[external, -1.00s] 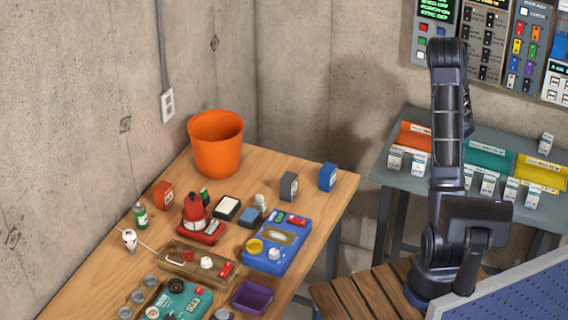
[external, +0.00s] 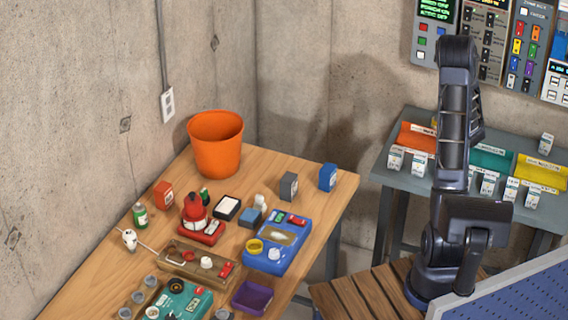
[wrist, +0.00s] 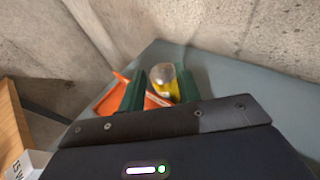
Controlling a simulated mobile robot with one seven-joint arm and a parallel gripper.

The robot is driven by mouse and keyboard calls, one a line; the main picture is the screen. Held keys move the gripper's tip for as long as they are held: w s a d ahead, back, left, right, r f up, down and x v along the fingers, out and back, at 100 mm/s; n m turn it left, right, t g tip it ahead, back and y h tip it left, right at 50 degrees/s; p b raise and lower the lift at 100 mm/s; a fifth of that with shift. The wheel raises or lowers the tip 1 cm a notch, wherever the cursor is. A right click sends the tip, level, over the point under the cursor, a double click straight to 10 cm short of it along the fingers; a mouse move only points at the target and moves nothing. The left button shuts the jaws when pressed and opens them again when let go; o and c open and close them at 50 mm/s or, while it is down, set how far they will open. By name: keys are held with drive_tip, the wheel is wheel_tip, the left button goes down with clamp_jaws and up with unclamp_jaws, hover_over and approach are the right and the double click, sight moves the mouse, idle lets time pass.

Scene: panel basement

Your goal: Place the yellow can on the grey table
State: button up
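The yellow can (wrist: 171,88) shows in the wrist view as a yellow body with a greyish, shiny end. It sits between the two green fingers of my gripper (wrist: 161,92), which appear shut on it. The grey table (wrist: 225,82) spreads below and beyond the can in the wrist view. It also stands at the right in the external view (external: 398,180). My arm hides the gripper and the can in the external view. I cannot tell how high the can is above the table.
An orange bin (external: 416,138), a teal bin (external: 490,158) and a yellow bin (external: 541,173) stand on the grey table, with several small white-labelled boxes in front. The wrist view shows bare table beside the can. A wooden table (external: 325,205) holds many items and an orange bucket (external: 216,145).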

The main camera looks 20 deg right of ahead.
drive_tip(key=s+a+r+n+g+y, duration=0.2)
drive_tip(key=s+a+r+n+y, duration=0.25)
drive_tip(key=a, duration=0.55)
drive_tip(key=s+a+r+n+g+y, duration=0.25)
drive_tip(key=a+r+n, duration=0.4)
drive_tip(key=a, duration=0.45)
drive_tip(key=s+a+r+n+g+y, duration=0.25)
drive_tip(key=s+a+r+n, duration=0.35)
drive_tip(key=a, duration=0.4)
drive_tip(key=s+a+n+g+h, duration=0.1)
drive_tip(key=s+a+n+g, duration=0.3)
drive_tip(key=s+a+n, duration=0.55)
drive_tip(key=s+d+r+n+h, duration=0.1)
drive_tip(key=s+d+n+h, duration=0.1)
drive_tip(key=s+n, duration=0.3)
drive_tip(key=s+d+r+n+t+h, duration=0.1)
drive_tip(key=s+d+r+n+h, duration=0.1)
drive_tip(key=s+n+h, duration=0.3)
drive_tip(key=shift+s+r, duration=0.15)
drive_tip(key=shift+s, duration=1.4)
idle(1.4)
